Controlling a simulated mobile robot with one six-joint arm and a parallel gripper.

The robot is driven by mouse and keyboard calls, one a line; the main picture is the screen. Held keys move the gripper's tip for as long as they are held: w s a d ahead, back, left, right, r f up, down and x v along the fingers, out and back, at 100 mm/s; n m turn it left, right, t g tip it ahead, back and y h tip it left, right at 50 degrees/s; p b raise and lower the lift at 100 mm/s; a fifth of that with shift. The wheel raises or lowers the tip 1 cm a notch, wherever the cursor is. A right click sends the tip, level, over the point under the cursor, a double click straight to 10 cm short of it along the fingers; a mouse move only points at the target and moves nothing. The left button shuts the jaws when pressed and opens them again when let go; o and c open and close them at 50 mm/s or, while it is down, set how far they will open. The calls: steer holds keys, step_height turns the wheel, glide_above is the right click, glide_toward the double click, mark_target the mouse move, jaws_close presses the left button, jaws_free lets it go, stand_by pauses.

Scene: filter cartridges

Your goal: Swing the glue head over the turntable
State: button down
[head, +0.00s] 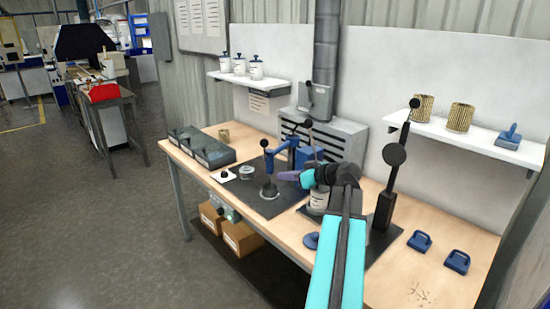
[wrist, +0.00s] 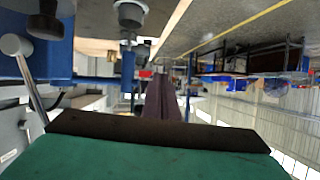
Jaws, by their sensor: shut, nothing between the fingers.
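The glue head (head: 269,164) is a blue upright part at the outer end of a blue swing arm (head: 283,147) with a black knob on top. The arm runs left from a blue block on the bench. Below the head is a dark round piece on a pale-rimmed disc (head: 269,196), apparently the turntable. In the head view the head lines up above it; exact centring cannot be told. My gripper (head: 282,176) has purple fingers, shut and empty, just right of the head. The fingers also show in the wrist view (wrist: 162,88). Contact with the head is not clear.
A white tub (head: 318,200) sits close under my wrist. A tall black lever post (head: 385,205) rises to the right. Blue handled blocks (head: 419,241) lie at the front right.

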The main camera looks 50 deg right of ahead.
steer(key=s+d+r+h, duration=0.1)
steer(key=s+d+r, duration=0.2)
steer(key=r, duration=0.3)
steer(key=shift+s+d+t, duration=0.4)
steer(key=shift+w, duration=0.1)
steer(key=p, duration=0.5)
glide_toward(267, 159)
steer(key=x, duration=0.4)
steer(key=shift+w, duration=0.3)
steer(key=shift+x, duration=0.9)
steer(key=shift+f, duration=0.15)
steer(key=shift+s+d, duration=0.1)
steer(key=shift+d, duration=0.2)
steer(key=shift+a+h, duration=0.3)
